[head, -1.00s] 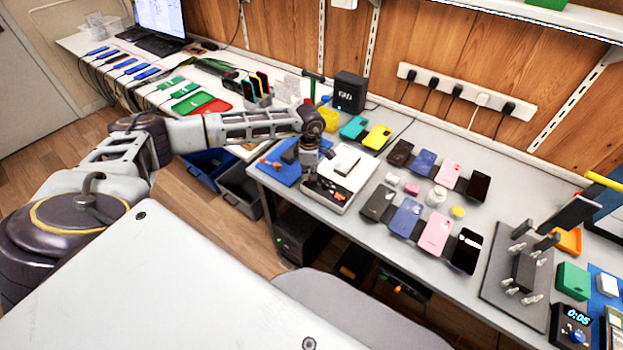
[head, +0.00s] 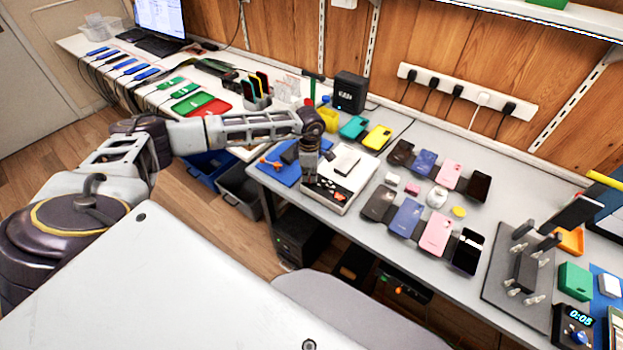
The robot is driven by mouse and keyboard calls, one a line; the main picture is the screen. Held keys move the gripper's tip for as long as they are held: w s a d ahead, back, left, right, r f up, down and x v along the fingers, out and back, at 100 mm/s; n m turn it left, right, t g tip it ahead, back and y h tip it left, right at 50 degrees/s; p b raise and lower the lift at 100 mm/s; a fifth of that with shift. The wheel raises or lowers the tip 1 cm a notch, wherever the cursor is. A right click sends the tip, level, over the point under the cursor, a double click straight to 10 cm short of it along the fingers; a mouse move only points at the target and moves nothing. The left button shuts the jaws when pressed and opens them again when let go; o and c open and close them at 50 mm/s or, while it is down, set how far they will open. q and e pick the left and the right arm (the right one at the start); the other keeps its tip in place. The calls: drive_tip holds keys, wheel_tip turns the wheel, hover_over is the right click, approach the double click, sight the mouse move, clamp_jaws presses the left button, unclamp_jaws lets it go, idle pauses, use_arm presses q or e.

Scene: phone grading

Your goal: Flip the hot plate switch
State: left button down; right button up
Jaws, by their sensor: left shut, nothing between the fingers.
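The hot plate (head: 357,181) is a white box with a dark control panel along its front edge, standing near the front left of the grey table. My left gripper (head: 308,180) points down at the left front corner of the hot plate, beside the panel. Its fingers are shut with nothing between them. The switch is too small to tell apart on the panel, and I cannot tell whether the fingertips touch it. My right gripper is out of view.
A blue mat (head: 277,170) with small tools lies left of the hot plate. Several phones, such as a pink one (head: 436,233), lie to the right. A black box (head: 350,92) stands behind. A phone stand (head: 525,270) and a timer (head: 574,325) are at the far right.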

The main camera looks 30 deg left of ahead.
use_arm(q)
drive_tip(key=shift+f, duration=0.15)
drive_tip(key=shift+s, duration=0.1)
drive_tip(key=shift+r+p, duration=1.9)
drive_tip(key=shift+r, duration=1.65)
